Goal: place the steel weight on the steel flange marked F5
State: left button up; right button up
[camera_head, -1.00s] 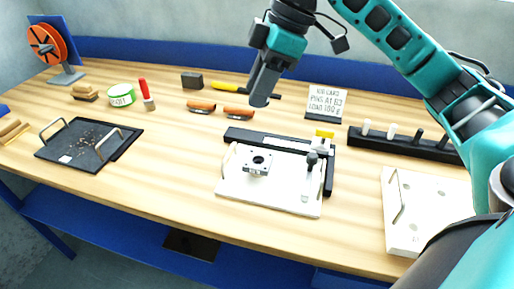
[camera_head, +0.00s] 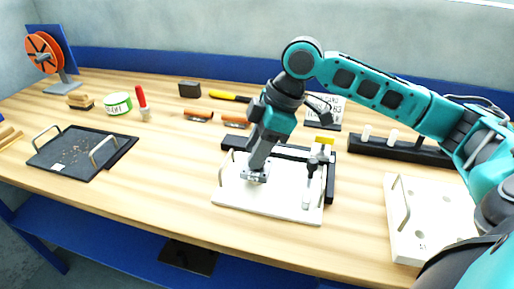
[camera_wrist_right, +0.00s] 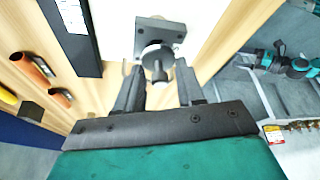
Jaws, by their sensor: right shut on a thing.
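The steel flange (camera_head: 262,177) is a small square grey plate on a white board; my right gripper partly covers it in the head view. In the wrist view the flange (camera_wrist_right: 160,32) lies just beyond my fingertips, and I cannot read its mark. The steel weight (camera_wrist_right: 157,56) is round and grey with a narrow knob towards me. It overlaps the flange's middle; I cannot tell whether they touch. My right gripper (camera_wrist_right: 158,74) is shut on the weight's knob. In the head view the right gripper (camera_head: 255,168) points down over the flange. My left gripper is not in view.
A black rack with pegs (camera_head: 400,149) and a second white board (camera_head: 410,235) stand at right. A dark tray (camera_head: 75,150) is at left. Bare table lies between tray and board.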

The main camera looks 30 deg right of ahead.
jog(key=shift+f, duration=0.1)
jog(key=shift+f, duration=0.4)
jog(key=shift+f, duration=0.1)
jog(key=o, duration=1.1)
